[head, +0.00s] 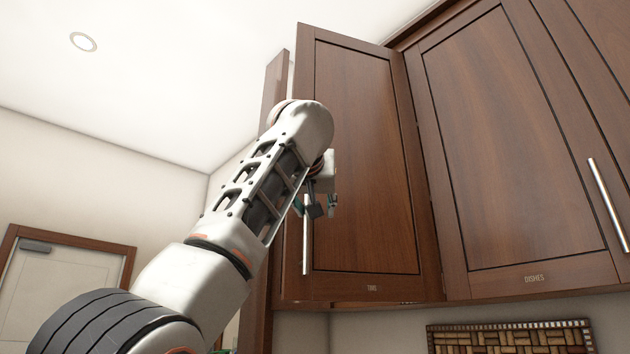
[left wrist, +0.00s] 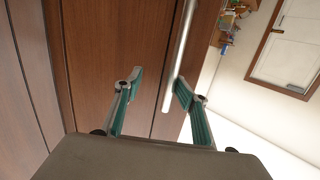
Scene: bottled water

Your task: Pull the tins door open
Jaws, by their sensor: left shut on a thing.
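The tins door (head: 365,160) is a dark brown wooden cupboard door with a small "TINS" label near its bottom. It stands ajar, with its left edge swung out from the cabinet and its hinge side at the right. Its upright silver bar handle (head: 306,245) is near the left edge; the handle also shows in the left wrist view (left wrist: 181,50). My arm hides part of the door's left edge. My right gripper is not in view.
The dishes door (head: 515,140) is shut beside the tins door on the right, with its own bar handle (head: 607,200). A cork-like framed board (head: 510,338) is on the wall below. A white room door (head: 65,290) is at far left. Open room lies left of the cabinet.

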